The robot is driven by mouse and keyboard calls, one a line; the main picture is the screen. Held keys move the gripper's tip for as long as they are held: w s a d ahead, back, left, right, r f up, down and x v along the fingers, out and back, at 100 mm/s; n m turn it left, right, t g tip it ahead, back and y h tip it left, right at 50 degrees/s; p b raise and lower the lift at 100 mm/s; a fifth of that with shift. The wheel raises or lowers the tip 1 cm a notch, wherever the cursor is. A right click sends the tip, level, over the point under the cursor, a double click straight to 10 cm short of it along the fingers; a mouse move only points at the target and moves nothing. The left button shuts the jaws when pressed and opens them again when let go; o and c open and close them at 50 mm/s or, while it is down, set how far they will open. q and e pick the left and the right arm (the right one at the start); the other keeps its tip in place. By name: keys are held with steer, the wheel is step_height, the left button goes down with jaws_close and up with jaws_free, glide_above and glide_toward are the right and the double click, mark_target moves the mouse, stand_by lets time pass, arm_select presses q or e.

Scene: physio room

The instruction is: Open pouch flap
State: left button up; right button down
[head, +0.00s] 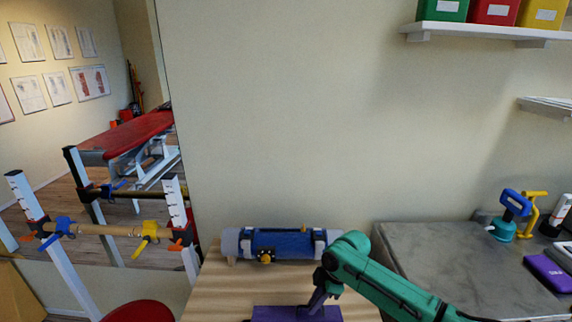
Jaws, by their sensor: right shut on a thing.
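A purple pouch (272,313) lies on the wooden table at the bottom edge of the head view, and its near part is cut off by the frame. My right gripper (318,303), at the end of the green arm from the right, points down at the pouch. Its fingers are shut on the pouch's flap, as far as I can tell; the fingertips are small and dark against the purple. How far the flap is raised cannot be made out. My left gripper is not in view.
A blue and grey roll (280,242) with a yellow knob lies at the back of the wooden table (215,285). A grey counter (440,262) to the right holds a purple case (548,272) and blue and yellow tools (512,212). A wall shelf (480,32) is above.

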steer(key=shift+w+r+b, duration=0.15)
steer(key=shift+w+b, duration=0.35)
steer(key=shift+w, duration=0.05)
steer(key=shift+w+r, duration=0.2)
steer(key=shift+w+f+b, duration=0.1)
steer(key=shift+w+b, duration=0.45)
steer(key=shift+b, duration=0.3)
steer(key=shift+w, duration=0.3)
